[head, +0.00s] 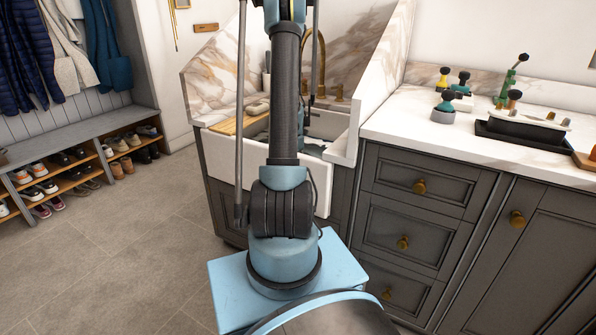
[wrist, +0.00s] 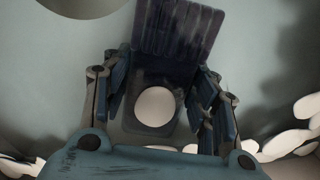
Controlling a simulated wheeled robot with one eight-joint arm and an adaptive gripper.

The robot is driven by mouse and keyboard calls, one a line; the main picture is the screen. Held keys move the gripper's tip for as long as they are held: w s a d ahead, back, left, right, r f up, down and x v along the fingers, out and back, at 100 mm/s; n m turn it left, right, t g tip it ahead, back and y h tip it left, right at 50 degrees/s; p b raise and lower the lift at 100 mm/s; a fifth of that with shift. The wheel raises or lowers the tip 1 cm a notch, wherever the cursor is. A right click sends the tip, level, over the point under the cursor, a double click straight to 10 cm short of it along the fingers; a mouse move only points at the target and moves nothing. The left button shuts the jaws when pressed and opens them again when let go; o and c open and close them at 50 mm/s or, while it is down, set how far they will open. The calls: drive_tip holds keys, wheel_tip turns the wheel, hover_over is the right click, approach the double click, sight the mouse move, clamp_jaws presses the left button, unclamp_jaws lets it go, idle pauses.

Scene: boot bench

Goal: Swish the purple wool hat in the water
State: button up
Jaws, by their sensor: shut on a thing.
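The purple wool hat (wrist: 178,30) shows in the wrist view as a dark, ribbed purple piece between and beyond the fingertips. My gripper (wrist: 163,78) is shut on it, with one finger on each side. Pale blue-green water or basin surface surrounds them. The white sink (head: 250,165) stands at the middle of the head view, behind my arm. My arm hides much of the basin there, and neither the hat nor my gripper can be made out clearly in that view.
A wooden board (head: 235,123) lies across the sink's left side, and a brass tap (head: 320,60) rises behind it. A marble counter (head: 400,120) with brushes and a black tray (head: 520,135) is to the right. A shoe bench (head: 75,145) stands left; the floor between is clear.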

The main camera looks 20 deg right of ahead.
drive_tip(key=shift+w+a, duration=0.1)
drive_tip(key=shift+w, duration=0.05)
drive_tip(key=shift+r, duration=4.55)
wheel_tip(320, 180, up, 8)
